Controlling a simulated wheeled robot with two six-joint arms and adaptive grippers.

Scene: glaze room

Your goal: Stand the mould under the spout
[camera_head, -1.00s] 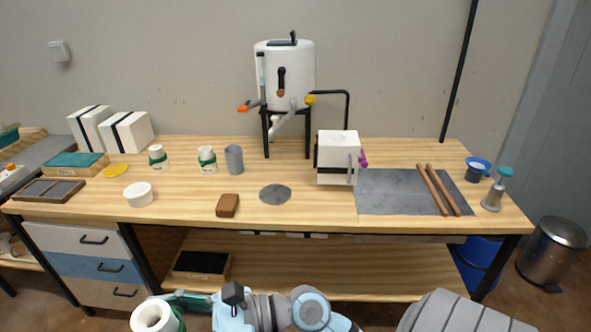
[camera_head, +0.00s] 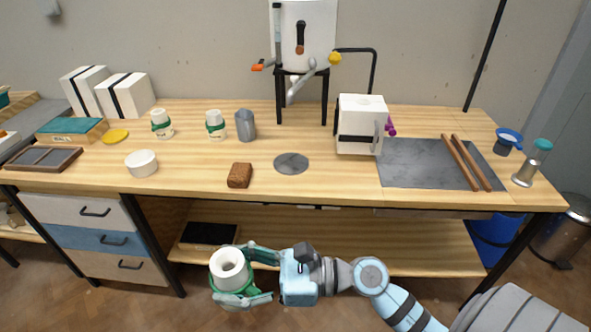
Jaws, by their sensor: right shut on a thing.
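My right gripper (camera_head: 240,281) is shut on a white round mould (camera_head: 229,262) with a hole in its top and green around its lower part. The fingers hide some of its sides. The mould is upright or nearly so, in front of the workbench, below the level of its top. The white tank (camera_head: 290,28) stands on a black stand at the back of the bench. Its grey spout (camera_head: 302,78) slants down to the left. A flat grey disc (camera_head: 291,163) lies on the bench in front of the stand, with nothing on it. My left gripper is out of view.
A brown block (camera_head: 240,175) lies left of the disc, and a grey beaker (camera_head: 246,126) behind that. A strapped white block (camera_head: 361,122) stands right of the disc, beside a grey slab (camera_head: 415,164) with rods. The wooden front edge (camera_head: 320,197) lies between mould and disc.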

